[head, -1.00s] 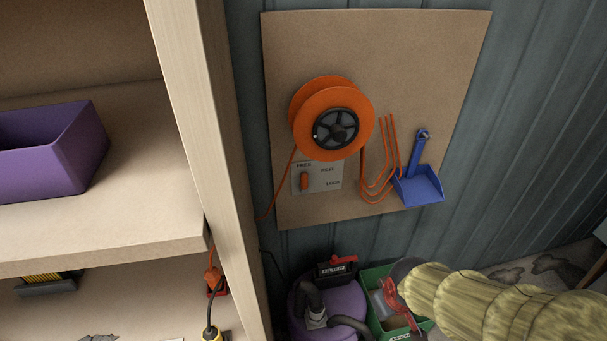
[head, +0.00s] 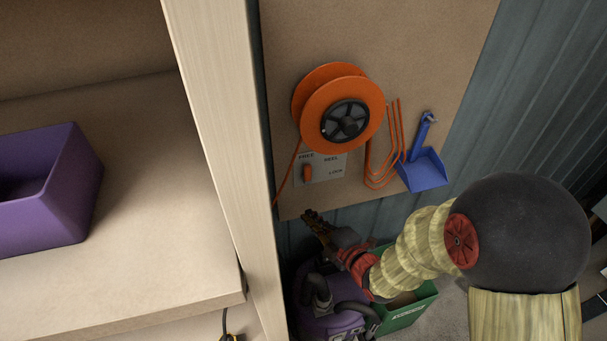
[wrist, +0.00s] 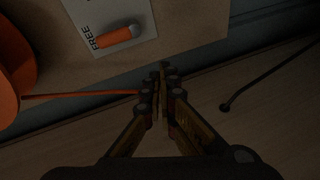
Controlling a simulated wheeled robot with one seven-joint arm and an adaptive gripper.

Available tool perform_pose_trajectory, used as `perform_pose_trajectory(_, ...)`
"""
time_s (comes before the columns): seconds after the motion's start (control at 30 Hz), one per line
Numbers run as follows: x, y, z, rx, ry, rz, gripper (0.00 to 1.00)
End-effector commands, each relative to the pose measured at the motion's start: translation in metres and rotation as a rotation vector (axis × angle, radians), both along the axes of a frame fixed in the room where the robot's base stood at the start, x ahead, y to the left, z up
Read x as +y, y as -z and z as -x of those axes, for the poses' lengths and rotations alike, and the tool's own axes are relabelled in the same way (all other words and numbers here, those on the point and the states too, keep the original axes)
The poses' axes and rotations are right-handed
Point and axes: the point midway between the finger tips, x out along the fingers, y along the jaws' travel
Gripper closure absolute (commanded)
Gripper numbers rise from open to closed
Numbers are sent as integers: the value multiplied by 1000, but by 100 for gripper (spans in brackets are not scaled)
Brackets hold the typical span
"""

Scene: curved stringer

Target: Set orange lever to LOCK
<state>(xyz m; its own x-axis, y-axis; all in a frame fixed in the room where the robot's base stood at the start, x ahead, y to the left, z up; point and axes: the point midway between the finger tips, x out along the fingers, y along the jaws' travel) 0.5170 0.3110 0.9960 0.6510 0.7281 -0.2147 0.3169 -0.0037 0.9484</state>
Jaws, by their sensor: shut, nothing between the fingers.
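The orange lever (head: 308,173) sits on a pale label plate (head: 331,164) on the tan board. It stands upright in the head view, under the word FREE; LOCK is printed at the plate's lower right. In the wrist view the lever (wrist: 116,37) lies beside FREE, with a grey round end away from that word. My gripper (head: 309,217) is below the plate, near the board's lower edge, apart from the lever. In the wrist view its fingertips (wrist: 163,72) are together and empty, below and right of the lever.
An orange reel (head: 340,108) hangs above the plate; its orange cord (head: 288,174) runs down left of it. Orange hooks (head: 383,150) and a blue dustpan (head: 421,168) hang right. A wooden shelf post (head: 222,140) stands left. A purple canister (head: 325,322) and green crate (head: 408,314) stand below.

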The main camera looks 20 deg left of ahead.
Motion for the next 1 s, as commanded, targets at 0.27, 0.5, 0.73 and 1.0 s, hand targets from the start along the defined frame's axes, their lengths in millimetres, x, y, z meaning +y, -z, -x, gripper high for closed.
perform_pose_trajectory(0.27,13,-58,4,-301,-69,-26,100)
perform_pose_trajectory(0.5,13,-59,4,-325,-72,-6,100)
perform_pose_trajectory(0.73,14,-58,3,-323,-73,-6,100)
perform_pose_trajectory(1.0,41,-58,-17,-323,-74,-8,100)
